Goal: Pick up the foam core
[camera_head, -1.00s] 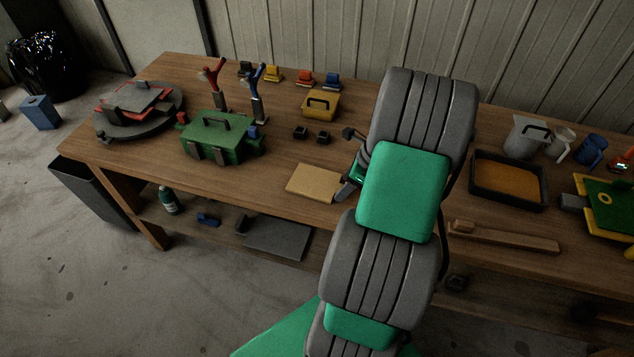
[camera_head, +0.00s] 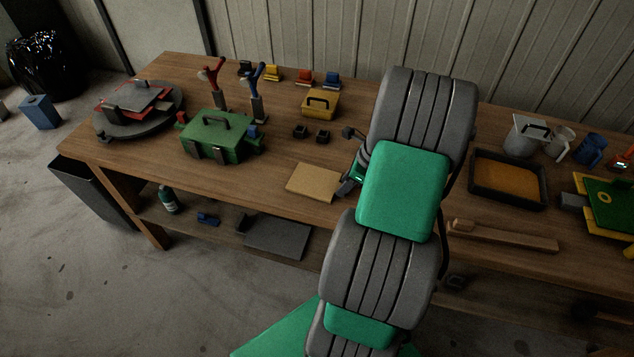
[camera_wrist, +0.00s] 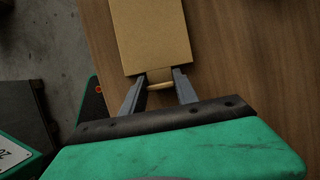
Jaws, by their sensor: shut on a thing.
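The foam core is a flat tan slab (camera_head: 314,182) lying near the front edge of the workbench, left of my arm. In the wrist view the foam core (camera_wrist: 150,35) fills the top middle, with a narrower tab at its near end. My gripper (camera_wrist: 160,80) is shut on that tab, one grey finger on each side. In the head view my gripper (camera_head: 347,186) is at the slab's right end, partly hidden by my arm. I cannot tell whether the slab is clear of the bench top.
On the wooden workbench (camera_head: 270,185), a green toolbox (camera_head: 215,138) stands behind left and a yellow case (camera_head: 320,104) further back. Two small dark blocks (camera_head: 311,135) lie behind the slab. A tray with orange filling (camera_head: 508,179) and a wooden bar (camera_head: 505,237) are right of my arm.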

